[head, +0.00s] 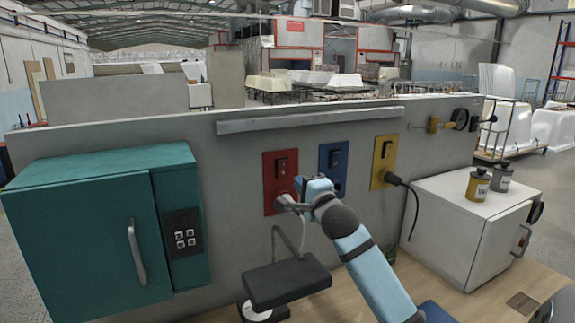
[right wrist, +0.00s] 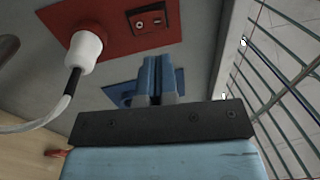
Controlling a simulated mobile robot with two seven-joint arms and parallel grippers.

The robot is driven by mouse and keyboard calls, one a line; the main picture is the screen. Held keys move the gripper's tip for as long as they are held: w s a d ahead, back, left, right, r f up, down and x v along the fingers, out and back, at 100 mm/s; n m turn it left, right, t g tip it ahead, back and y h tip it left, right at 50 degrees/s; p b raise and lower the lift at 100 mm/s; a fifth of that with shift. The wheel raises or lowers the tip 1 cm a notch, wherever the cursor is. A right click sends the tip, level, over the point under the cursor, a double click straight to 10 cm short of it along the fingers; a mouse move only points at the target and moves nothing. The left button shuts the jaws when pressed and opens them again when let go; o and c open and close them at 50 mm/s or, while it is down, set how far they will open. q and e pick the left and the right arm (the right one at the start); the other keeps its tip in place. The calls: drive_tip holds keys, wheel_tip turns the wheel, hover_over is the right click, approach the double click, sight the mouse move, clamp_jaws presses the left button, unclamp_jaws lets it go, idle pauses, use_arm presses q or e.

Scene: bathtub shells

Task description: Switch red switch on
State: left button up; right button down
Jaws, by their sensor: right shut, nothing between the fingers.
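A white plug (right wrist: 84,50) with a cable sits in the panel's lower part. My right gripper (head: 298,205) is by the lower right of the red panel, below the switch's height. In the right wrist view its fingers (right wrist: 161,68) are together and empty, apart from switch and plug. My left gripper is not in view.
A blue panel (head: 333,153) and a yellow panel (head: 388,150) with a black plug are to the right. A teal cabinet (head: 85,225) stands left. A black flat-topped object (head: 285,283) is below. A white cabinet (head: 447,232) with two canisters stands right.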

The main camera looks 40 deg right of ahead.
sight(284, 164)
drive_tip(key=p+x, duration=0.2)
drive_tip(key=x, duration=0.6)
drive_tip(key=shift+r, duration=0.1)
drive_tip(key=shift+w+p, duration=0.25)
drive_tip(key=shift+p, duration=0.05)
drive_tip(key=shift+w+d, duration=0.1)
drive_tip(key=shift+w, duration=0.05)
